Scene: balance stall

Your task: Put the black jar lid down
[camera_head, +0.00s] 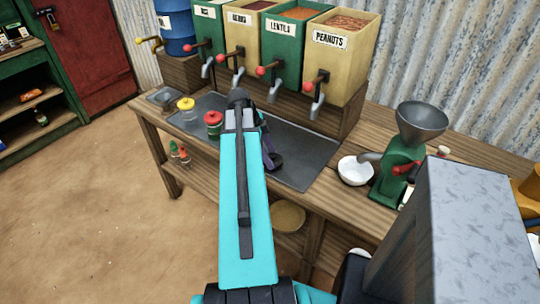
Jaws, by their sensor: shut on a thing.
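My gripper (268,148) is over the dark grey mat (308,150) on the wooden counter, partly hidden behind my own turquoise arm. It is shut on a small dark round thing at its tip, which looks like the black jar lid (276,163). The lid is low over the mat; I cannot tell whether it touches it. A jar with a yellow lid (187,108) and a jar with a red lid (213,122) stand on the mat's left part. Any jar behind my arm is hidden.
Dispenser bins with taps, among them lentils (293,46) and peanuts (338,62), stand behind the mat. A white bowl (354,171) and a green grinder (399,168) stand right. A small metal tray (164,97) is far left. The mat's right part is clear.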

